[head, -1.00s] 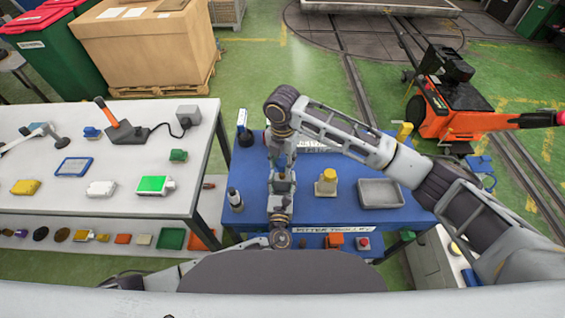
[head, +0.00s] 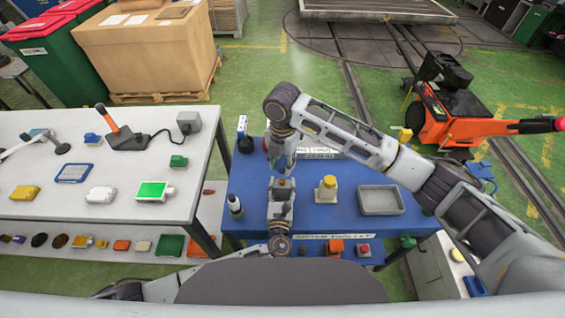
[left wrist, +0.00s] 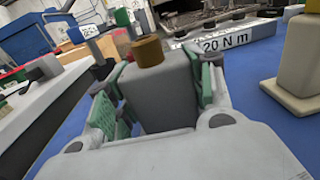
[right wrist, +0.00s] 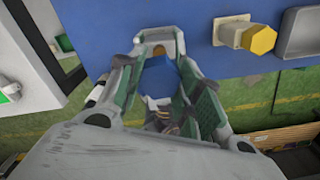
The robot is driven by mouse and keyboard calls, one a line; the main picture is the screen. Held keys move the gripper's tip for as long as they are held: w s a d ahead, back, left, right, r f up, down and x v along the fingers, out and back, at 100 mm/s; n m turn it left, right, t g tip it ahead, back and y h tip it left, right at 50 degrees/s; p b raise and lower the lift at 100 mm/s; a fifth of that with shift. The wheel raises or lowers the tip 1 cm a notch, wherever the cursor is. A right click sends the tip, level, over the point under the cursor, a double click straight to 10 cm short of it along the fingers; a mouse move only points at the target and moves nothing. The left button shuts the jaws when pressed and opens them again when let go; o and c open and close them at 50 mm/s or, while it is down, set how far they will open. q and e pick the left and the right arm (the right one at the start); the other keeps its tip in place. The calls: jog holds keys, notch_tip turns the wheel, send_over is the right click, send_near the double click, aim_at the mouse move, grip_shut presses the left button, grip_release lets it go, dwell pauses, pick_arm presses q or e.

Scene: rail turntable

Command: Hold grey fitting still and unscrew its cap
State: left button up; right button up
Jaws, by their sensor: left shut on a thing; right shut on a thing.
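The grey fitting (left wrist: 158,98) stands between the green-padded fingers of my left gripper (left wrist: 158,80), which is shut on it. A brown, brass-like round stub (left wrist: 148,50) shows bare on its top. In the head view my left gripper (head: 281,186) is low over the blue table. My right gripper (head: 283,152) is just beyond it, apart from the fitting. In the right wrist view my right gripper (right wrist: 162,45) is shut on a blue piece (right wrist: 160,78), which looks like the cap; its outline is partly hidden by the fingers.
A beige fitting with a yellow cap (head: 327,188) stands right of my left gripper, then an empty grey tray (head: 381,200). A white bench (head: 110,185) is further left.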

pick_arm(q)
jog(key=o, duration=1.5)
jog(key=shift+r, duration=0.1)
jog(key=shift+r, duration=4.9)
jog(key=shift+s+f, duration=0.1)
jog(key=shift+s, duration=0.05)
